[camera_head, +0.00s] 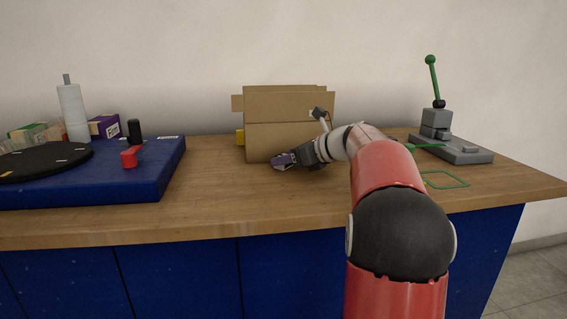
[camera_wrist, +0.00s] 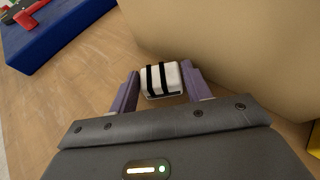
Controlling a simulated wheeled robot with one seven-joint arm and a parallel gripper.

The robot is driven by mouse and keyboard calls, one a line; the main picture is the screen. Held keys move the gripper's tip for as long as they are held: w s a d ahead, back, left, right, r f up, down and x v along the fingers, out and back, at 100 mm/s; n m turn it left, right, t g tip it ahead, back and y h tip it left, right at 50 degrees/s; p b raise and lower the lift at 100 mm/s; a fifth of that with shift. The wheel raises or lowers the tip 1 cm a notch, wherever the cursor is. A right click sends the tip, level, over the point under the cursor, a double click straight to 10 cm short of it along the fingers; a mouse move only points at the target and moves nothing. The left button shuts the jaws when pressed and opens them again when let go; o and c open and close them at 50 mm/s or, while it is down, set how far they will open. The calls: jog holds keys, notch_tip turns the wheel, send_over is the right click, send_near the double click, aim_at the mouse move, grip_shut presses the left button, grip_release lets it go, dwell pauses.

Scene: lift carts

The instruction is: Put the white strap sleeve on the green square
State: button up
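The white strap sleeve, a small white block with two black bands (camera_wrist: 161,79), lies between the two purple fingers of my gripper (camera_wrist: 161,84) in the wrist view. The fingers are spread about as wide as the sleeve, one on each side; I cannot tell whether they press on it. In the head view my gripper (camera_head: 283,160) is low at the table, in front of the cardboard box, and the sleeve cannot be made out. The green square (camera_head: 445,180) is a thin outline on the table at the right, with nothing seen inside it.
The cardboard box (camera_head: 288,107) stands right behind my gripper. A grey lever press (camera_head: 455,148) stands behind the square. Table between board and gripper is clear.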

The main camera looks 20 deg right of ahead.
jog(key=c, duration=0.6)
jog(key=shift+s+r, duration=0.1)
jog(key=shift+r, duration=0.05)
